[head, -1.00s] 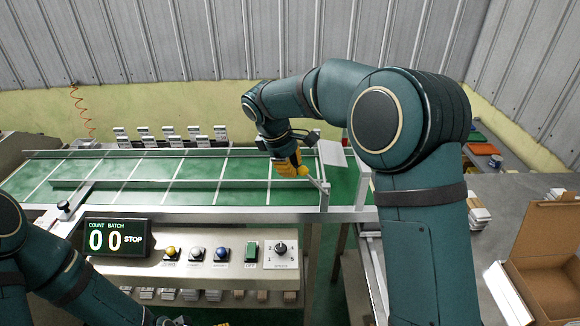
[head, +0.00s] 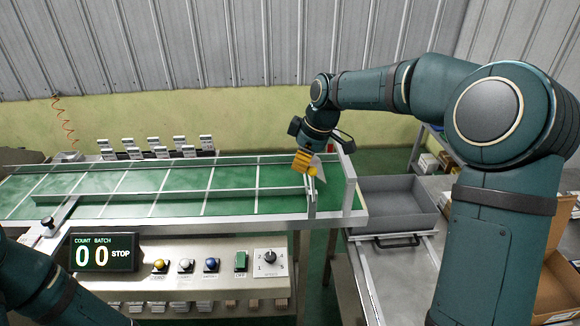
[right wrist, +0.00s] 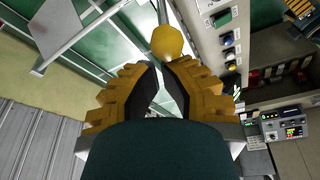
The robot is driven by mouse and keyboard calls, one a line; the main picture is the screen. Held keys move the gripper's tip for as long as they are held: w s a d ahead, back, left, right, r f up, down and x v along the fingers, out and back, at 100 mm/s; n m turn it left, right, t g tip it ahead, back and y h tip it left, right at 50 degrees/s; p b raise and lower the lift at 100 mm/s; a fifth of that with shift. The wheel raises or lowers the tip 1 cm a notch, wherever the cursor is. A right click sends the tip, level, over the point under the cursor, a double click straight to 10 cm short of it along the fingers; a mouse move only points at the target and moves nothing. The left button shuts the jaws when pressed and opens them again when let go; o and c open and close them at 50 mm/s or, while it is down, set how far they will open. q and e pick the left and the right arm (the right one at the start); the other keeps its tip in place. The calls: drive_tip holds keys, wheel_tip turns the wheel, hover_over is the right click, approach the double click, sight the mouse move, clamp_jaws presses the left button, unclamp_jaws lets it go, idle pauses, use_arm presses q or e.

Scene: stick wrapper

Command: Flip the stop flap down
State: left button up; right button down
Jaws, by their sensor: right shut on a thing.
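The stop flap's yellow knob (head: 312,171) is at the right end of the green conveyor (head: 225,188), on a thin lever that rises from the near rail. My right gripper (head: 308,167) is shut on the knob, its orange fingers reaching down to it. In the right wrist view, the knob (right wrist: 167,42) shows at the tips of the nearly closed fingers (right wrist: 160,75). A pale plate (head: 320,172) stands tilted just behind the gripper, partly hidden by it. My left arm shows at lower left; its gripper is out of the picture.
A control panel with a display (head: 103,253) reading 00 and STOP, buttons and a dial (head: 269,257) fronts the conveyor. A metal end frame (head: 349,182) stands right of the knob. A grey tray (head: 398,203) and an open cardboard box (head: 558,285) lie further right.

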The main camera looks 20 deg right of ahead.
use_arm(q)
wheel_tip(320, 180, down, 10)
drive_tip(key=s+b, duration=0.1)
drive_tip(key=b, duration=0.9)
drive_tip(key=shift+s+d+f+g, duration=0.15)
drive_tip(key=shift+s+f+g, duration=0.05)
drive_tip(key=shift+s+g, duration=0.1)
use_arm(e)
drive_tip(key=s+d+f+t+y, duration=0.1)
drive_tip(key=s+d+t+y, duration=0.1)
drive_tip(key=d+y, duration=0.5)
drive_tip(key=shift+s+d+f+m, duration=0.15)
drive_tip(key=shift+s+d+m, duration=0.15)
drive_tip(key=shift+d, duration=0.65)
wheel_tip(320, 180, up, 3)
drive_tip(key=w+a, duration=0.2)
use_arm(q)
drive_tip(key=shift+d+r+p, duration=0.25)
drive_tip(key=shift+r+p, duration=0.35)
drive_tip(key=shift+r, duration=0.05)
drive_tip(key=shift+d+r+p, duration=0.2)
drive_tip(key=shift+r+p, duration=0.4)
use_arm(e)
drive_tip(key=f+v, duration=0.1)
drive_tip(key=v, duration=0.8)
drive_tip(key=shift+s+d, duration=0.25)
drive_tip(key=shift+d, duration=0.35)
